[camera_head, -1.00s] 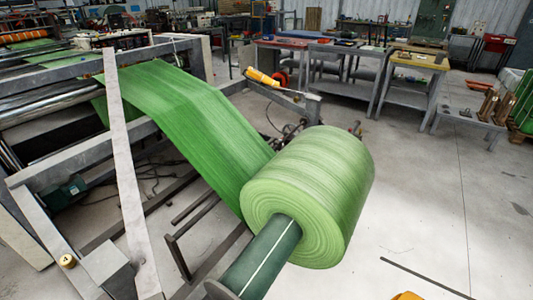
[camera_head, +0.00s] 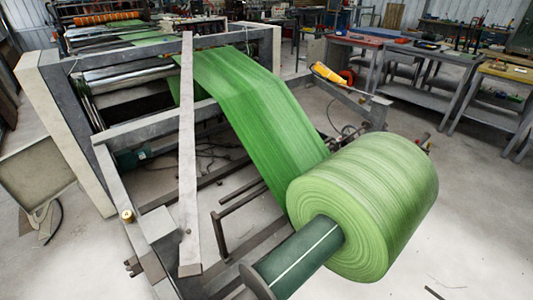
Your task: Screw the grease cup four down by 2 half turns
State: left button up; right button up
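A small round brass cup (camera_head: 127,216) sits on the grey frame of the machine at the lower left. It looks like a grease cup with a dark mark on its top, too small to read clearly. No other such cup is plain to see. Neither of my grippers is in view.
A large green roll (camera_head: 365,205) on a dark green shaft (camera_head: 300,257) stands right of the cup, its green web (camera_head: 255,115) running up into the machine. A slanted grey bar (camera_head: 188,160) rises beside the cup. A grey cabinet (camera_head: 37,173) stands left. Floor is clear at lower left.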

aim_at(128, 215)
jog(key=u, duration=1.25)
jog(key=z, duration=1.25)
jog(key=u, duration=1.25)
jog(key=j, duration=0.35)
jog(key=k+j, duration=0.15)
jog(key=j, duration=0.25)
jog(key=i+j, duration=0.35)
jog(key=j, duration=0.3)
jog(key=i+j, duration=0.2)
jog(key=i+j+z, duration=0.1)
jog(key=j, duration=0.3)
